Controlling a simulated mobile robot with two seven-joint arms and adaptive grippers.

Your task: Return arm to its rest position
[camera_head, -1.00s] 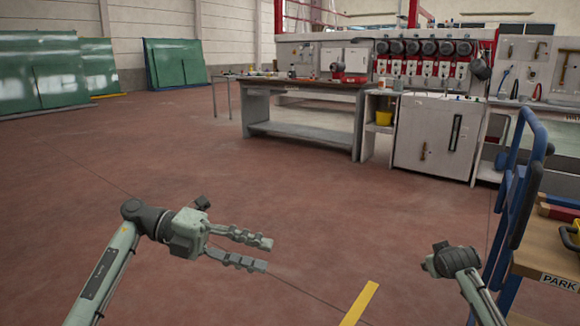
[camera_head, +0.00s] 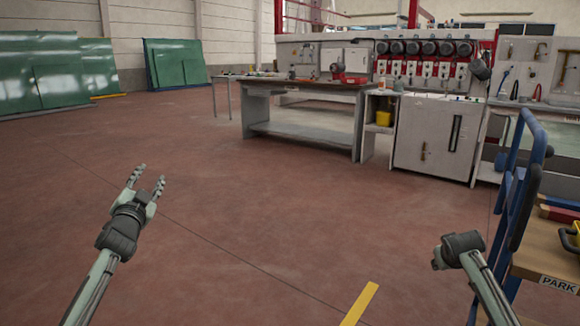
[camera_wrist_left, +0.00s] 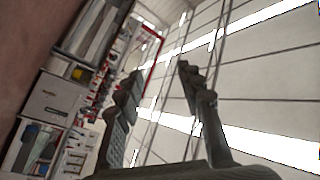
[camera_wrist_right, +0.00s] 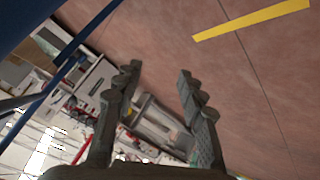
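My left gripper (camera_head: 148,181) is at the lower left of the head view, above the bare floor, with its fingers pointing up and away. Its two fingers stand apart in the left wrist view (camera_wrist_left: 160,90), with nothing between them. My right gripper is not visible in the head view, where only the dark wrist joint and forearm show at the lower right. In the right wrist view its fingers (camera_wrist_right: 157,85) stand apart and empty.
A blue-framed cart (camera_head: 520,180) stands close at the right, near my right arm. A workbench (camera_head: 310,134) and a white machine (camera_head: 437,138) stand farther back. Green glass panels (camera_head: 176,63) lean at the back left. The middle floor is clear.

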